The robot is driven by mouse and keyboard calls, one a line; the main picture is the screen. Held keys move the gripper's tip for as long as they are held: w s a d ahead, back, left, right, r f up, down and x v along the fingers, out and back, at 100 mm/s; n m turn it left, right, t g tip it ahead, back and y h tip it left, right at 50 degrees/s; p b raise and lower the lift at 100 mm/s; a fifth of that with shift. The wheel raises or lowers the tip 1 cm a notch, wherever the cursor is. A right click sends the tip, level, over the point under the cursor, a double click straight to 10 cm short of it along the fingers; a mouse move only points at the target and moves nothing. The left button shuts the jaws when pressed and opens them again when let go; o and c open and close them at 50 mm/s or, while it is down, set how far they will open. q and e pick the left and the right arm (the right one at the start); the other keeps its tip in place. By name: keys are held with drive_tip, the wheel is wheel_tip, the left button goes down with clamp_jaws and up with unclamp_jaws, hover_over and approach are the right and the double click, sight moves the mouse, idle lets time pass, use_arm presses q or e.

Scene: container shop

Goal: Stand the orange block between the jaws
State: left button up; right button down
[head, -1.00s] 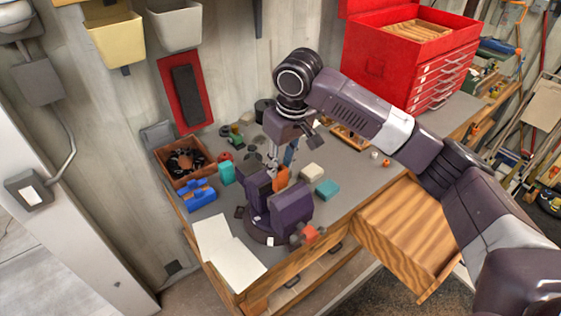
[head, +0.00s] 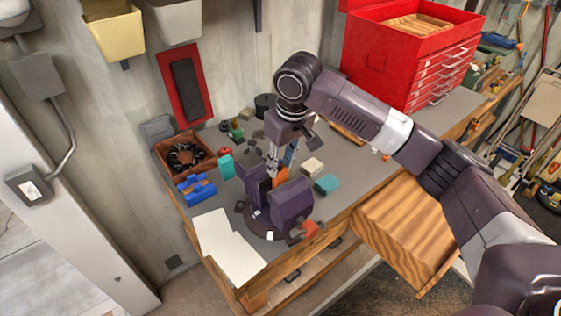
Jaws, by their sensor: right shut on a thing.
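The purple vise (head: 291,200) stands on the workbench, with a gap between its two upright jaws. The orange block (head: 281,176) is upright at the gap between the jaws, and its lower part is hidden by the near jaw. My right gripper (head: 273,168) points down from above and is shut on the orange block. The fingertips are small and partly hidden, and I cannot tell whether the block touches the vise's floor. My left gripper is not in view.
A teal block (head: 327,185) and a cream block (head: 313,166) lie right of the vise. A blue holder (head: 197,187) and a wooden bin (head: 188,158) are to its left. White sheets (head: 228,248) lie in front. A red toolbox (head: 405,60) stands behind at the right.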

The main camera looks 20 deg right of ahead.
drive_tip(key=shift+f, duration=0.8)
idle(0.4)
drive_tip(key=c, duration=1.5)
unclamp_jaws()
drive_tip(key=shift+r, duration=2.95)
